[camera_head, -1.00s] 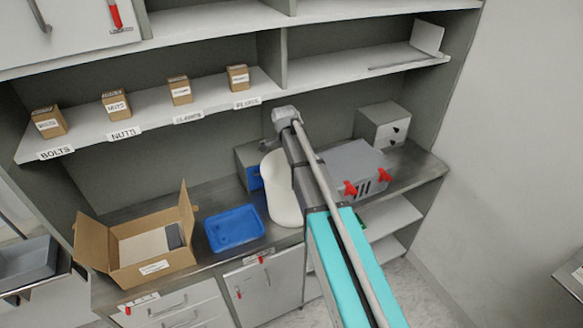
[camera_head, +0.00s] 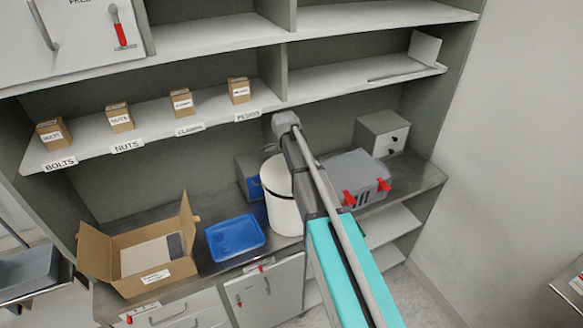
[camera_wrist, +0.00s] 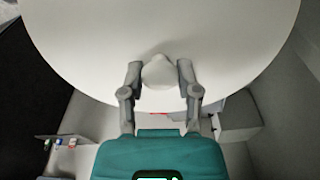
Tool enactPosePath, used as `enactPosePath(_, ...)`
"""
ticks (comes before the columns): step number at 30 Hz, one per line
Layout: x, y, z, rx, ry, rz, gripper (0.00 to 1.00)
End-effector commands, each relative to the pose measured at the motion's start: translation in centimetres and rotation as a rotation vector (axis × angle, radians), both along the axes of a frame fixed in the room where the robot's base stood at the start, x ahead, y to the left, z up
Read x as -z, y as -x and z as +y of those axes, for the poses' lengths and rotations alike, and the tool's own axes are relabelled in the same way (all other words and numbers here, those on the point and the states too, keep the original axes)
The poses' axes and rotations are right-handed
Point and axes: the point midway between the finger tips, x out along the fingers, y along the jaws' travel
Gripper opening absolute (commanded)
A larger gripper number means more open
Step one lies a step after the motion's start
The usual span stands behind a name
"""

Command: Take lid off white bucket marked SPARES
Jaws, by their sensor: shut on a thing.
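The white bucket (camera_head: 284,217) stands on the counter right of the blue tray, partly hidden behind my arm. Its white lid (camera_head: 272,170) is above the body, with a dark curved line between them. I cannot tell whether that line is a gap. No SPARES marking is readable. In the wrist view the round lid (camera_wrist: 90,40) fills the upper part, and my gripper (camera_wrist: 160,70) is shut on its pale knob (camera_wrist: 158,74), one finger on each side. My gripper's fingers are hidden in the head view.
A blue tray (camera_head: 235,238) and an open cardboard box (camera_head: 185,268) are left of the bucket. A grey case with red latches (camera_head: 358,172) is close on the right, and a blue-fronted box (camera_head: 250,178) is behind. A shelf with small boxes (camera_head: 120,117) is above.

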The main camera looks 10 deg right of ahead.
Motion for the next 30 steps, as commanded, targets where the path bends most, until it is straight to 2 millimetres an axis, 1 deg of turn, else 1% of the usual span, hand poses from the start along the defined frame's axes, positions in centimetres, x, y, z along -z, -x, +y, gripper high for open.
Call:
enactPosePath(1,-1.0,0.0,0.0,0.000,0.000,0.000,0.00)
enactPosePath(2,-1.4,0.0,0.0,0.000,0.000,0.000,0.00)
enactPosePath(6,-3.0,1.6,0.0,0.000,0.000,0.000,0.00)
enactPosePath(17,-7.2,5.2,-0.1,0.000,0.000,0.000,0.00)
enactPosePath(21,-8.4,8.3,-0.1,0.000,0.000,0.000,0.00)
enactPosePath(24,-9.2,10.1,-0.2,0.000,0.000,0.000,0.00)
enactPosePath(30,-10.2,12.6,-0.2,0.000,0.000,0.000,0.00)
